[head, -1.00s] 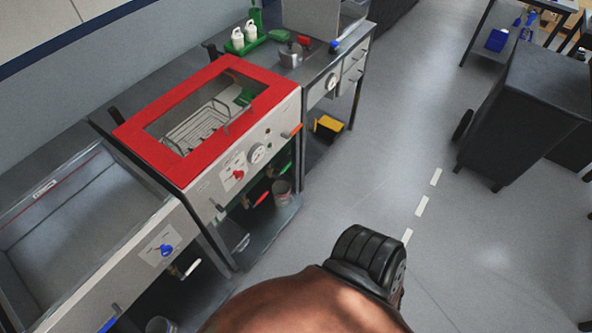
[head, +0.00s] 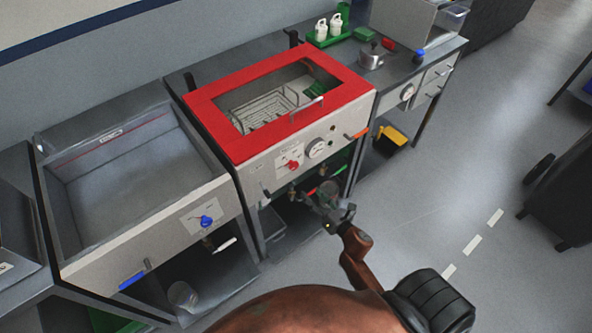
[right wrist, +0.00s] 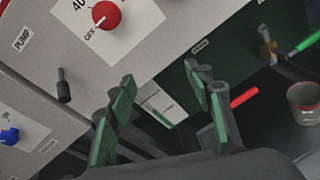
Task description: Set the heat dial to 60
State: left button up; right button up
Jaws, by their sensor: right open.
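The heat dial is a red knob (head: 292,165) on a white plate on the front panel of the red-rimmed tank. In the right wrist view the red knob (right wrist: 106,14) is at the top edge, partly cut off, with "40" and "OFF" printed beside it. A light mark on the knob appears to face "OFF". My right gripper (head: 328,204) is open and empty, in front of and below the panel. In the right wrist view its green-padded fingers (right wrist: 160,78) are apart, below the knob and not touching it. My left gripper is not in view.
The red-rimmed tank (head: 221,129) holds a wire basket. A dark toggle (right wrist: 63,86) marked PUMP is near the dial. A neighbouring sink has a blue knob (head: 206,221). Valves with red and green handles are below.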

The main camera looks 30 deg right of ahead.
aim_at(295, 167)
notch_tip(295, 167, up, 9)
jog(key=w+a+n+t+y, duration=0.1)
jog(key=n+t, duration=0.1)
jog(key=n, duration=0.3)
jog(key=shift+n, duration=0.3)
jog(key=w, duration=0.7)
jog(key=shift+a+f, duration=0.1)
jog(key=shift+a, duration=0.3)
jog(key=shift+w, duration=0.45)
jog(key=c, duration=1.2)
